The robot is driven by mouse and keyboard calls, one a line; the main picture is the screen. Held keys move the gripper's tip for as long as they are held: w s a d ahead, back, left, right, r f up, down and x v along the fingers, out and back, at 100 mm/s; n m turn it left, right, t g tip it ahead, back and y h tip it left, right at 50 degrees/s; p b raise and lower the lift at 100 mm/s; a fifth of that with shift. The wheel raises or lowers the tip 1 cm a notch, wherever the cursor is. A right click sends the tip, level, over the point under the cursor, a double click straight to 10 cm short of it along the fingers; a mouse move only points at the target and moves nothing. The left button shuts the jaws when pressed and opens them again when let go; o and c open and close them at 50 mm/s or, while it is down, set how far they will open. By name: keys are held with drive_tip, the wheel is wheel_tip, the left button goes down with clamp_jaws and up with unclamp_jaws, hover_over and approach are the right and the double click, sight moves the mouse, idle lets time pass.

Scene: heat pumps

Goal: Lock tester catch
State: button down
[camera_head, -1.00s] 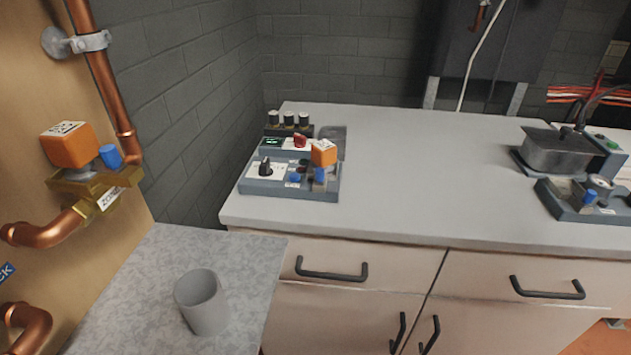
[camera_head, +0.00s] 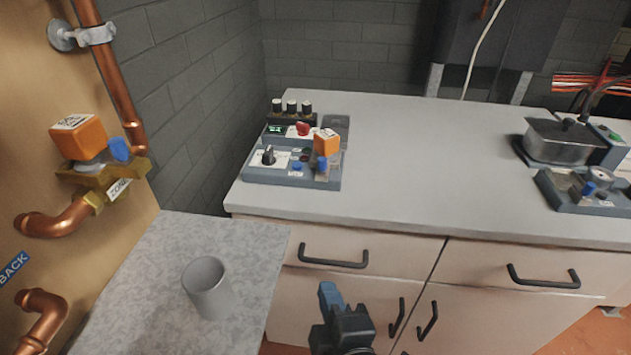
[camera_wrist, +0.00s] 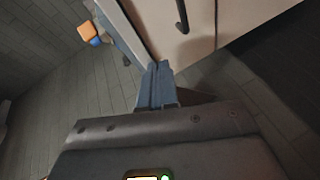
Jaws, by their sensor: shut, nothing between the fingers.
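The tester (camera_head: 262,179) is a blue-grey unit at the left end of the counter, with a black knob, a red knob and a small green display. An orange block (camera_head: 327,143) sits on its right side, with a blue lever-like part (camera_head: 321,165) just below. Which part is the catch is too small to tell. My gripper (camera_head: 328,291) is low in front of the cabinet, below and apart from the tester. In the wrist view its blue fingers (camera_wrist: 156,75) are together and empty. An orange block with blue beside it (camera_wrist: 87,32) shows there at upper left.
A second unit (camera_head: 580,203) with a metal box (camera_head: 558,143) stands on the counter at right. The counter middle is clear. A grey cup (camera_head: 208,290) stands on the nearer left worktop. A copper-piped valve (camera_head: 85,140) is at far left. Drawer handles (camera_head: 333,259) stick out.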

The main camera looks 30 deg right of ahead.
drive_tip(key=w+a+r+t+h, duration=0.1)
drive_tip(key=w+r+h, duration=0.3)
drive_tip(key=w+r, duration=0.4)
drive_tip(key=shift+a+r+n+h, duration=0.15)
drive_tip(key=shift+r+n+h, duration=0.2)
drive_tip(key=shift+r, duration=0.25)
drive_tip(key=shift+w, duration=0.1)
drive_tip(key=p, duration=0.2)
approach(323, 162)
drive_tip(key=w+a, duration=0.2)
drive_tip(key=w, duration=0.3)
drive_tip(key=d, duration=0.1)
drive_tip(key=w+d+f+p, duration=0.1)
drive_tip(key=shift+w+d, duration=0.15)
drive_tip(key=shift+d, duration=0.25)
drive_tip(key=shift+w+d+f, duration=0.15)
drive_tip(key=shift+w+d, duration=0.05)
drive_tip(key=shift+d, duration=0.35)
drive_tip(key=shift+d, duration=0.1)
